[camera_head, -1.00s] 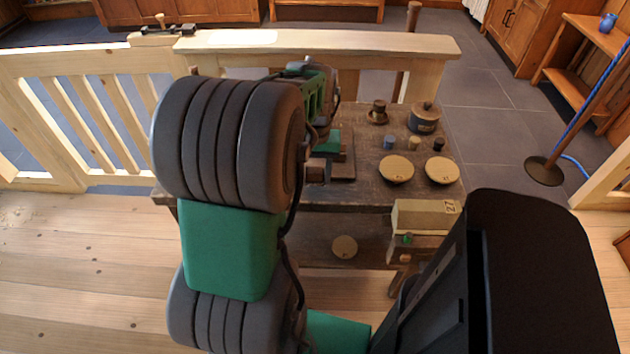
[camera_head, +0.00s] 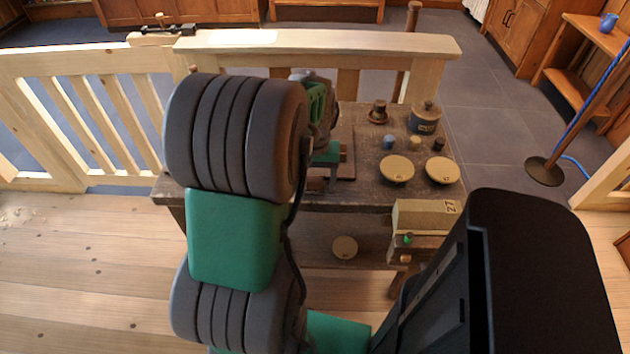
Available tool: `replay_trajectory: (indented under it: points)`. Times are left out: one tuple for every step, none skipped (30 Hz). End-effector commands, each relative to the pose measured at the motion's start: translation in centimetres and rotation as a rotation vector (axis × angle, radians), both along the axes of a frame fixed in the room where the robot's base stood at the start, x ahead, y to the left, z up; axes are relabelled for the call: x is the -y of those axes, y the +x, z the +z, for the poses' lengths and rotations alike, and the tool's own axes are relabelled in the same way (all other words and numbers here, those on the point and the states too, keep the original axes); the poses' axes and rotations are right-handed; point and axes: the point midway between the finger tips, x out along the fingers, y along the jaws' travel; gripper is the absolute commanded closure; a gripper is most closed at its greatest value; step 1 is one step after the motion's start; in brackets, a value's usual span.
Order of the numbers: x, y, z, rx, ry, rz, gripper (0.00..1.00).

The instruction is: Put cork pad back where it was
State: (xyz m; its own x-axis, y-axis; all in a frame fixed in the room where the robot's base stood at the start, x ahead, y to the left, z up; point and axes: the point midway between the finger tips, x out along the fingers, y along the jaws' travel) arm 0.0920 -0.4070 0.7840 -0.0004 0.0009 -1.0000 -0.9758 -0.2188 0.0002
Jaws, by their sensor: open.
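Two round tan cork pads lie on the dark wooden workbench (camera_head: 370,190), a left one (camera_head: 397,169) and a right one (camera_head: 442,170), side by side. A third, smaller-looking round pad (camera_head: 345,246) lies on the bench's lower shelf. I cannot tell which pad the task names. My gripper (camera_head: 332,178) is at the left part of the bench, left of the two pads and apart from them. It is open, with no pad seen in it. My arm hides part of it and the bench behind it.
A dark lidded pot (camera_head: 425,118), a brown spool (camera_head: 378,113) and several small pegs, one blue (camera_head: 389,142), stand behind the pads. A tan box marked 27 (camera_head: 425,214) is at the front right. A pale wooden rail (camera_head: 320,43) runs behind the bench.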

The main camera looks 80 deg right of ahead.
Motion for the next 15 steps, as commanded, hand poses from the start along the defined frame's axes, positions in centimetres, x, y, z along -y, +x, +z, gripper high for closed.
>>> replay_trajectory:
  points:
    - [0.0, 0.0, 0.1, 0.000, 0.000, 0.000, 0.32]
    - [0.0, 0.0, 0.3, 0.000, -0.001, 0.000, 0.32]
    - [0.0, 0.0, 0.6, 0.000, -0.002, 0.000, 0.32]
    - [0.1, 0.0, 0.9, 0.001, -0.003, 0.000, 0.32]
    - [0.1, 0.0, 1.4, 0.001, -0.003, 0.000, 0.32]
    - [0.1, 0.0, 2.2, 0.000, -0.005, 0.000, 0.32]
    - [0.1, 0.0, 2.8, 0.000, -0.004, 0.000, 0.32]
    - [0.1, 0.0, 3.6, 0.000, -0.005, 0.000, 0.32]
    - [0.1, 0.0, 4.7, 0.000, -0.006, 0.000, 0.32]
    - [0.1, 0.0, 5.5, 0.001, -0.007, 0.000, 0.32]
    - [0.1, 0.0, 6.3, 0.000, -0.006, 0.000, 0.32]
    - [0.1, 0.0, 7.4, 0.000, -0.004, 0.000, 0.32]
    - [0.1, 0.0, 8.1, 0.000, -0.005, 0.000, 0.32]
    - [0.1, 0.0, 8.9, 0.000, -0.006, 0.000, 0.32]
    - [0.1, 0.0, 9.8, 0.000, -0.004, 0.000, 0.32]
